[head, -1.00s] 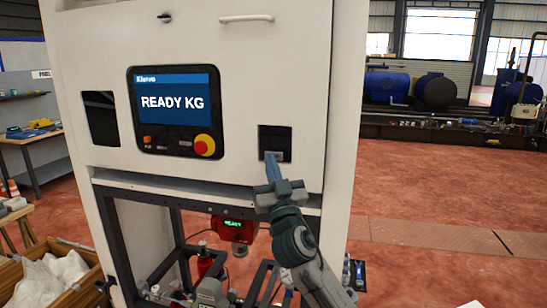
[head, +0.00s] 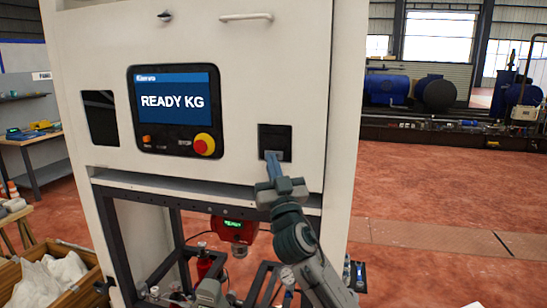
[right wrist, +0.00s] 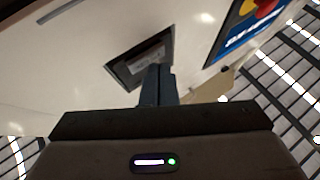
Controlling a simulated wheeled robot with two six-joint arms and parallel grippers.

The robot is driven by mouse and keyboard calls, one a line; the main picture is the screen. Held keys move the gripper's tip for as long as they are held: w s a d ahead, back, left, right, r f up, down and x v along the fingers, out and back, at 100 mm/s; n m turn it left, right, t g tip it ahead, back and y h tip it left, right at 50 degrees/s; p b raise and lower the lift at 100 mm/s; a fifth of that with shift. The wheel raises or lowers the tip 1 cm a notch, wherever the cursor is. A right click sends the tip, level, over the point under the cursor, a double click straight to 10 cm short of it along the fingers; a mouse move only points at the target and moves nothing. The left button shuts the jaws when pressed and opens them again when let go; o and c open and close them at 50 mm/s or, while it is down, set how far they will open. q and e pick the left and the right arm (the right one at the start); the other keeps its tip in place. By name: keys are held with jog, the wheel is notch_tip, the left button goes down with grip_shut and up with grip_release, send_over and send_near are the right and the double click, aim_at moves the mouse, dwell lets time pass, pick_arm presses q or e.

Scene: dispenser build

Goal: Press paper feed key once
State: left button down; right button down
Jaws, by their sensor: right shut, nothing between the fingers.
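My right gripper (head: 272,160) is shut and empty, with its fingertips at the lower part of a dark square recessed panel (head: 275,136) on the white machine front. In the right wrist view the shut fingers (right wrist: 159,72) point at the same dark panel (right wrist: 142,58), which holds a lighter grey strip. I cannot tell whether the tips touch it. The paper feed key itself cannot be made out; the fingers cover part of the panel. The display (head: 174,97) reads "READY KG". My left gripper is not clearly visible.
A red and yellow stop button (head: 204,144) and a small orange button (head: 147,139) sit below the display. A horizontal ledge (head: 200,190) runs beneath the panel. A red device (head: 232,228) hangs below. A crate of white bags (head: 55,280) stands at lower left.

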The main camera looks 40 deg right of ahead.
jog(key=shift+w+d+b, duration=0.25)
jog(key=shift+d+b, duration=0.05)
jog(key=shift+b, duration=0.1)
dwell(0.4)
jog(key=shift+s+a, duration=0.1)
jog(key=shift+a, duration=0.05)
jog(key=shift+s+a, duration=0.45)
jog(key=shift+a, duration=0.05)
dwell(0.4)
jog(key=s+a+p, duration=0.1)
jog(key=s+a, duration=0.2)
jog(key=shift+s+a, duration=0.1)
jog(key=shift+a, duration=0.3)
dwell(0.7)
